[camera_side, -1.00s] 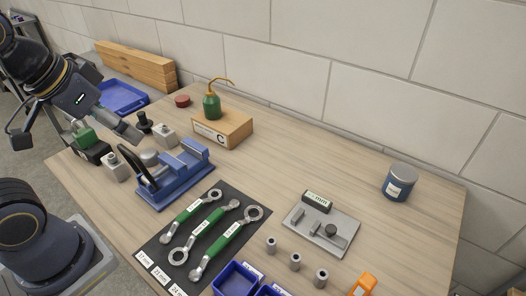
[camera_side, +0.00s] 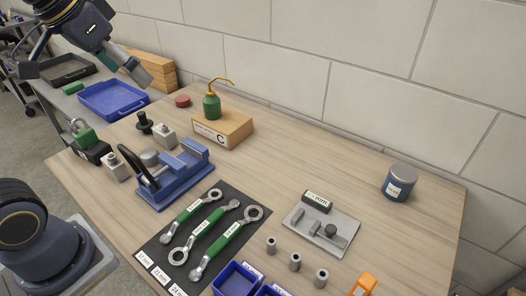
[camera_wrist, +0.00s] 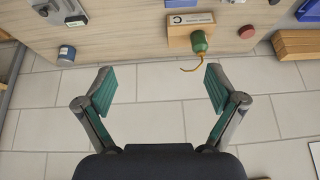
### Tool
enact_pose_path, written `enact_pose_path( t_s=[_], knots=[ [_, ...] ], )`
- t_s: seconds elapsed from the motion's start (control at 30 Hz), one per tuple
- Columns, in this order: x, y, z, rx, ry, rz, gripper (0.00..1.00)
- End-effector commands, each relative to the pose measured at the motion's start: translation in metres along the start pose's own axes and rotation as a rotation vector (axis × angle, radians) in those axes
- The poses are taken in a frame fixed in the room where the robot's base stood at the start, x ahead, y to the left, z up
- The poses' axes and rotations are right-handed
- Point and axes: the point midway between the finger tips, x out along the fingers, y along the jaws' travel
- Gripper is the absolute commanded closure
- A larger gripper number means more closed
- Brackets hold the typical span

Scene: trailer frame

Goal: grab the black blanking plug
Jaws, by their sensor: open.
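A small black flanged piece that looks like the black blanking plug (camera_side: 144,122) stands upright on the wooden table in the side view, behind the blue vise and beside a grey metal block (camera_side: 164,135). My gripper (camera_side: 132,66) is raised at the upper left, well above and apart from it. In the wrist view my gripper (camera_wrist: 158,79) has its two fingers spread wide with nothing between them. They point over the tiled wall and the table edge. I cannot make out the plug surely in the wrist view.
The blue vise (camera_side: 178,178), a padlock with a green body (camera_side: 83,135) and a cardboard box (camera_side: 223,130) with a green oil can (camera_side: 211,106) stand around the plug. A blue tray (camera_side: 113,98) lies behind.

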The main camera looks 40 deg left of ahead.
Motion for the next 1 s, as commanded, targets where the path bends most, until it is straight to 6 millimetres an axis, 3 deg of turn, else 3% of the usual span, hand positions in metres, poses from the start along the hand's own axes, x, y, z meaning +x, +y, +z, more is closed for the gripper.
enact_pose_path(
  t_s=[0.03, 0.2, 0.3, 0.4, 0.47, 0.6, 0.7, 0.8, 1.0],
  knots=[
    [0.002, -0.014, -0.025, -0.025, -0.027, -0.016, 0.06],
    [0.024, -0.076, -0.092, -0.122, -0.12, -0.062, 0.06],
    [0.054, -0.126, -0.117, -0.195, -0.188, -0.086, 0.06],
    [0.093, -0.183, -0.125, -0.278, -0.258, -0.105, 0.06],
    [0.117, -0.217, -0.122, -0.329, -0.299, -0.112, 0.06],
    [0.172, -0.284, -0.094, -0.442, -0.385, -0.12, 0.06],
    [0.201, -0.312, -0.066, -0.503, -0.437, -0.117, 0.06],
    [0.218, -0.325, -0.041, -0.544, -0.483, -0.106, 0.06],
    [0.241, -0.329, -0.021, -0.562, -0.492, -0.106, 0.06]
  ],
)
